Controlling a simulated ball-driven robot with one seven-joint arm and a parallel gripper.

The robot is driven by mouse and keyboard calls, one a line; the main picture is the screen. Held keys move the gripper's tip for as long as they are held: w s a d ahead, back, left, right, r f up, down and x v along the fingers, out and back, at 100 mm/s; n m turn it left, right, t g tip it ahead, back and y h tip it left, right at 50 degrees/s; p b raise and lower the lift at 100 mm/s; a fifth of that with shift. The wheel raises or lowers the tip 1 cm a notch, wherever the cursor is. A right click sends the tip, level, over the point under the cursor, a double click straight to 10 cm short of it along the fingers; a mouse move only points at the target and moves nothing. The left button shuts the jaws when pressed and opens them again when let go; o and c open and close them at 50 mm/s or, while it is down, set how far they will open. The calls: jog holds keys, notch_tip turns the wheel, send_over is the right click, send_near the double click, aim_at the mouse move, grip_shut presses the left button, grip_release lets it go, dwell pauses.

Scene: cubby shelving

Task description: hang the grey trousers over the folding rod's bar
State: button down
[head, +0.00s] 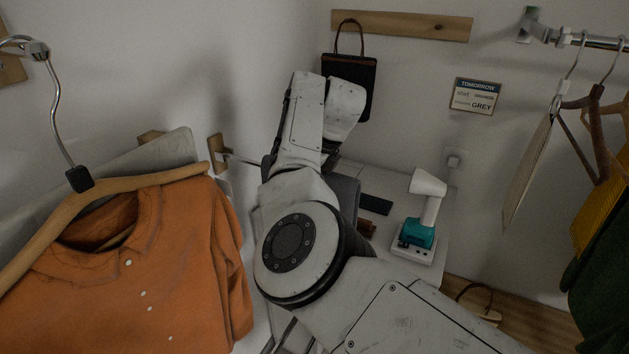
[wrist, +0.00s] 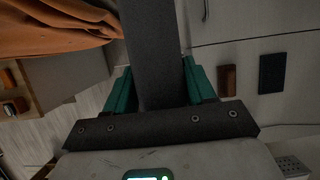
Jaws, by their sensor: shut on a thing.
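The grey trousers (wrist: 150,50) run as a dark grey strip between the green fingers of my gripper (wrist: 158,75) in the wrist view. My gripper is shut on them. In the head view a small grey part that looks like the trousers (head: 346,196) shows beside my arm; my arm hides the gripper and most of the cloth. A thin metal bar (head: 242,159) sticks out from a wooden wall bracket (head: 216,153), left of my arm; it appears to be the folding rod. Its far end is hidden behind my arm.
An orange shirt (head: 150,270) on a wooden hanger fills the left front. A white and teal device (head: 418,232) stands on the pale surface, near a dark flat item (head: 375,204). A dark bag (head: 360,80) hangs behind. Hangers with clothes (head: 590,220) hang at right.

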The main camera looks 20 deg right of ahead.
jog(key=shift+w+a+b, duration=0.25)
jog(key=shift+w+a, duration=0.85)
jog(key=shift+w, duration=0.3)
jog(key=shift+w+a+b, duration=0.2)
jog(key=shift+w+a, duration=0.85)
jog(key=shift+w, duration=0.35)
jog(key=shift+f, duration=0.45)
jog(key=shift+c, duration=1.5)
grip_release()
jog(key=shift+f, duration=0.1)
jog(key=b+v, duration=0.2)
jog(key=v, duration=0.9)
